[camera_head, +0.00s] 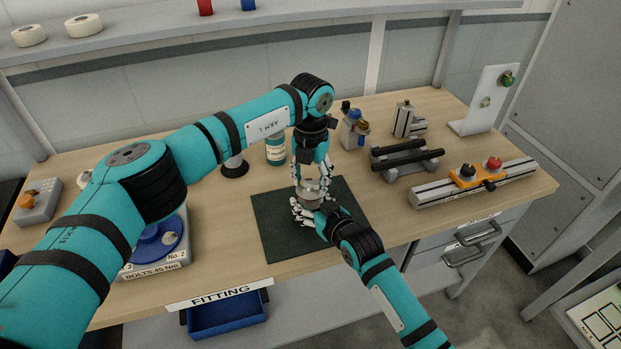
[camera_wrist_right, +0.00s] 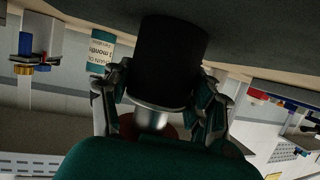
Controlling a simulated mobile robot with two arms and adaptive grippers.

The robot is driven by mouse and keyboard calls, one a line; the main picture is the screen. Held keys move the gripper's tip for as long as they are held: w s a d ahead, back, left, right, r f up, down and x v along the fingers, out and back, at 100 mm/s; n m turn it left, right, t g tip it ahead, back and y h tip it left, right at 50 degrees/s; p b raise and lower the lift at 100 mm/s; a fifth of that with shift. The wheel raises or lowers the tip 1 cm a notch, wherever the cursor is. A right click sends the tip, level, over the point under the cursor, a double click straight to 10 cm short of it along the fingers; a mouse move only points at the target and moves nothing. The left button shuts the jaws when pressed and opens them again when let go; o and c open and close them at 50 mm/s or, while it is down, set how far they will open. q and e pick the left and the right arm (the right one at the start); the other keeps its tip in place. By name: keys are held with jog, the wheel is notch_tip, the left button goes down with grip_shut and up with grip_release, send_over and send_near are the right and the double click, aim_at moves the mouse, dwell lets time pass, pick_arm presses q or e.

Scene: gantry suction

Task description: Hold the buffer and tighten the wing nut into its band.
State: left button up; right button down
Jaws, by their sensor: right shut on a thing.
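The buffer is a black cylinder (camera_wrist_right: 172,55) with a silver collar and stem, filling the middle of the right wrist view. My right gripper (camera_head: 312,213) is shut around it, with fingers on both sides in the wrist view (camera_wrist_right: 165,88). In the head view only a small silver part (camera_head: 310,198) of the held thing shows between the hands, above the dark green mat (camera_head: 275,243). My left gripper (camera_head: 312,178) points down just above it, fingers close to the silver part. Whether those fingers are closed on anything is unclear. I cannot make out the wing nut.
A bottle (camera_head: 276,151) and a black-footed grey piece (camera_head: 234,168) stand behind the mat. A black-barred rack (camera_head: 405,160) and a rail with an orange block (camera_head: 478,178) lie right. A labelled tray (camera_head: 155,266) is left. Bare table shows right of the mat.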

aim_at(311, 181)
pick_arm(q)
jog(key=c, duration=0.5)
jog(key=m, duration=0.5)
jog(key=o, duration=1.2)
notch_tip(311, 181, up, 12)
